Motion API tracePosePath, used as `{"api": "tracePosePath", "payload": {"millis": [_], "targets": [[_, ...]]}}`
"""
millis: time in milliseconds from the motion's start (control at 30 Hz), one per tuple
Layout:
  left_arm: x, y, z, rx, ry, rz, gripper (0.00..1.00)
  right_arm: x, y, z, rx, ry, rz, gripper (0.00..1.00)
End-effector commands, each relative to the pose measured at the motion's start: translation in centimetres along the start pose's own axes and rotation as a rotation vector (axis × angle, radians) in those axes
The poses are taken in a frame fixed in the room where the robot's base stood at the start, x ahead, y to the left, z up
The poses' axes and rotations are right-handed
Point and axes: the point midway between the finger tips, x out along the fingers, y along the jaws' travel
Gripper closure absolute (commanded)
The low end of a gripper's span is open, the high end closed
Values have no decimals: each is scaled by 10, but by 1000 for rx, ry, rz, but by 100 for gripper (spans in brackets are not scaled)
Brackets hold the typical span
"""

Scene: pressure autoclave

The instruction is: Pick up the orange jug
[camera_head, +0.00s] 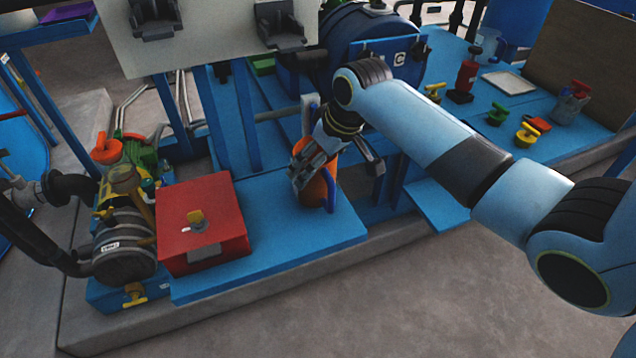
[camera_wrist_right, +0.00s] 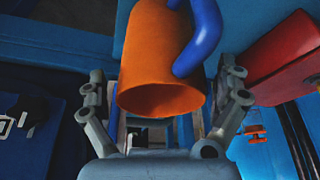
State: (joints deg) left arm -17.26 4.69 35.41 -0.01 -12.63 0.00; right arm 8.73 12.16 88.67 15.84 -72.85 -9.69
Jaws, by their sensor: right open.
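The orange jug (camera_head: 322,183) stands on the blue platform near the red box, its blue handle on the near right side in the head view. In the right wrist view the orange jug (camera_wrist_right: 160,60) shows its round open mouth and blue handle, between the two fingers. My right gripper (camera_head: 336,172) is open, with one finger in front of the jug and the other to its right. It also shows in the right wrist view (camera_wrist_right: 165,75), the fingers apart on both sides of the jug. I cannot tell whether either touches it. My left gripper is not in view.
A red box (camera_head: 203,232) with a yellow knob sits left of the jug. Pump machinery (camera_head: 124,245) stands at the far left. Blue posts and a horizontal autoclave (camera_head: 348,45) are behind. The blue platform (camera_head: 275,255) in front of the jug is clear.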

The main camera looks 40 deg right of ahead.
Motion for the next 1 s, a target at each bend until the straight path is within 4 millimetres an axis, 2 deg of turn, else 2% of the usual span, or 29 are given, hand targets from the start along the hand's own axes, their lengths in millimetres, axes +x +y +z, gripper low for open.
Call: {"api": "tracePosePath", "payload": {"millis": [167, 200, 733, 1000], "targets": [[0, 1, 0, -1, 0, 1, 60, 0, 0, -1, 0, 1, 0, 0], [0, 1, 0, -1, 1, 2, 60, 0, 0, -1, 0, 1, 0, 3], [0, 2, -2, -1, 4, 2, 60, 0, 0, 0, 0, 0, 0, 71], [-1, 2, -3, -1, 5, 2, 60, -2, 0, -1, 0, 1, 0, 71]]}}
